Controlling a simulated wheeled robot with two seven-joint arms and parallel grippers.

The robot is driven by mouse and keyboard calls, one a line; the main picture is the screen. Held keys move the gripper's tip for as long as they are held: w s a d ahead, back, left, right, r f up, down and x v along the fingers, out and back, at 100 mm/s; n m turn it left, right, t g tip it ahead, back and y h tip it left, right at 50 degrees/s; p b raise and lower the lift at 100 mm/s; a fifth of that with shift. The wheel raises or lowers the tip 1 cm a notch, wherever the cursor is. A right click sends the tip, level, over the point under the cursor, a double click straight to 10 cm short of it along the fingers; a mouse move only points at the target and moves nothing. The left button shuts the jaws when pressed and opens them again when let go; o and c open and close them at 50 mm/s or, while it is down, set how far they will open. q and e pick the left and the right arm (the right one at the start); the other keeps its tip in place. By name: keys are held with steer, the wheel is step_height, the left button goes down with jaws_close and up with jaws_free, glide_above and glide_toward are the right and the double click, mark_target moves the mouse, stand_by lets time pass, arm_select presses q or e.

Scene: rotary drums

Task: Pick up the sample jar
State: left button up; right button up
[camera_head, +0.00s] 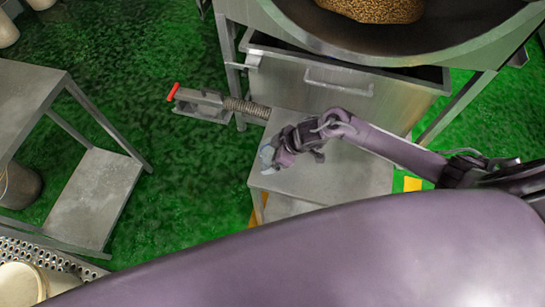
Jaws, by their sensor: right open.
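A small pale blue-grey piece (267,155), which looks like the sample jar, shows at the left edge of a grey metal step (340,180). It is small and partly covered, so I cannot make out its lid or whether it is touched. My right gripper (283,154) comes in from the right over the step and is open, close beside this piece on its right. My left gripper does not show.
Behind the step stands a metal drawer unit (390,95) under a large drum (450,45) with brown grain. A red-tipped handle with a spring (205,100) sticks out left. A grey bench (30,95) stands at the left. Green floor (190,180) lies open between.

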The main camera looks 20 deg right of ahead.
steer(key=c, duration=1.1)
steer(key=shift+r, duration=0.1)
